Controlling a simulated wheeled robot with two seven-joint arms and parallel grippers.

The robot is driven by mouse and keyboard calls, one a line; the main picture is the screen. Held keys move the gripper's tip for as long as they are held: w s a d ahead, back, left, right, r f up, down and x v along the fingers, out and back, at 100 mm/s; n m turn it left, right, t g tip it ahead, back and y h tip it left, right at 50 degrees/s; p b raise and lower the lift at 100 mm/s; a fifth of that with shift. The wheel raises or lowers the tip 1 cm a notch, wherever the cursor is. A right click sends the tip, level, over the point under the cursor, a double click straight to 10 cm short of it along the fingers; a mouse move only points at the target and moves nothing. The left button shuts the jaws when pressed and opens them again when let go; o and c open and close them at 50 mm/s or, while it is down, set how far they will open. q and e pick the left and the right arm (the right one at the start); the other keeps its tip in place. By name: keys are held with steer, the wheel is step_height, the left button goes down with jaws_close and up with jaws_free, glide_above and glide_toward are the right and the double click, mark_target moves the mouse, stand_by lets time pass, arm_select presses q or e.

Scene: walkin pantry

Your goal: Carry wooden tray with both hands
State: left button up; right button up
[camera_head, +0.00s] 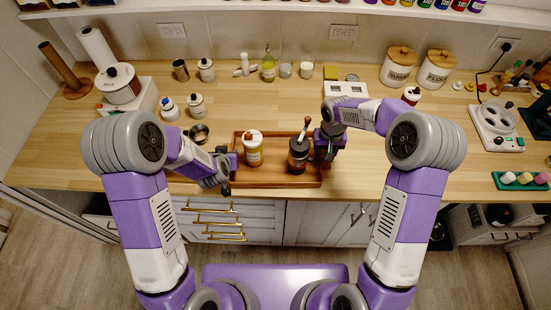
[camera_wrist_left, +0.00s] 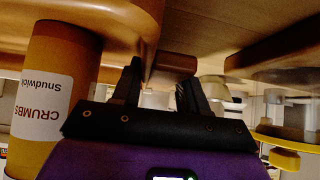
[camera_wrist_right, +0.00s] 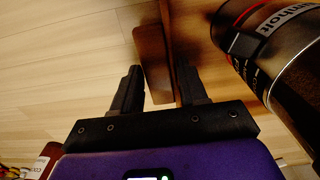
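The wooden tray (camera_head: 285,179) lies flat on the counter near its front edge. Contact cannot be told.
A small metal pot (camera_head: 199,134) and lidded canisters (camera_head: 196,105) stand behind the tray's left side. A white box (camera_head: 345,89) is behind the right arm. Bottles and cups line the back wall. The counter in front of them is mostly clear.

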arm_select(q)
jaws_close()
arm_select(e)
jaws_close()
arm_select(q)
steer(key=shift+r, duration=0.1)
arm_select(e)
steer(key=shift+w+r, duration=0.1)
